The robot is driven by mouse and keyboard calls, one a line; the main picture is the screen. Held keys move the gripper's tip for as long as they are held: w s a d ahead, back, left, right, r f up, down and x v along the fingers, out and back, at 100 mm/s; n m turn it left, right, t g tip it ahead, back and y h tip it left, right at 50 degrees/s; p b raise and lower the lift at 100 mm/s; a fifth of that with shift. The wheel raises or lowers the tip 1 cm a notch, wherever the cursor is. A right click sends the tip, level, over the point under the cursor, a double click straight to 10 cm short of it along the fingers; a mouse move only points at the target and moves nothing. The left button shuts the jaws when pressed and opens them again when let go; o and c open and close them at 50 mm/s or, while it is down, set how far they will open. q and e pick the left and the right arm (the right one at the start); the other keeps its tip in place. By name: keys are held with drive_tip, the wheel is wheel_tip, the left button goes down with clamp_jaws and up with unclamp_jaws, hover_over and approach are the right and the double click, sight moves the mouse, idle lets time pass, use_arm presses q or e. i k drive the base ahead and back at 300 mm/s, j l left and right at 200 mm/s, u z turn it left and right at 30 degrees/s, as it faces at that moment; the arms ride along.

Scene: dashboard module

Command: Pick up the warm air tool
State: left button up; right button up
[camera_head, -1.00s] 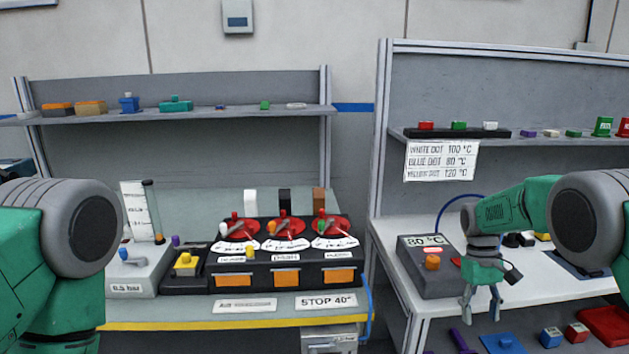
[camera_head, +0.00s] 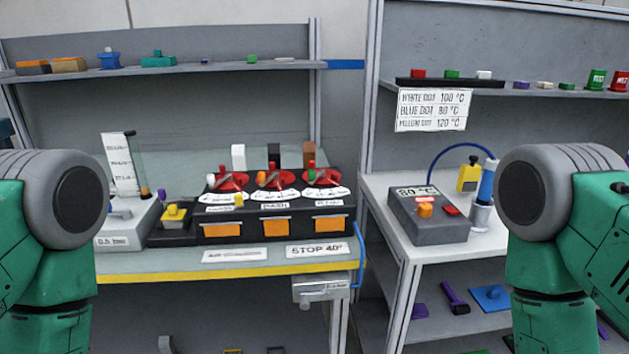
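The warm air tool looks to be the blue and white upright cylinder (camera_head: 486,186) on the right bench, standing in a white holder. A blue hose runs from it to a grey control box (camera_head: 428,222) marked 80 °C, with an orange knob and a red button. My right arm is just right of the tool, nearer the camera, and its gripper is out of view. My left arm is at the left edge, and its gripper is out of view too.
A yellow bottle-like item (camera_head: 468,175) stands just left of the tool. A temperature sign (camera_head: 431,110) hangs from the right shelf. The left bench (camera_head: 180,262) holds a black unit (camera_head: 285,225) with red dials. The white benchtop (camera_head: 487,241) in front of the tool is clear.

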sight(485, 194)
drive_tip(key=z, duration=1.05)
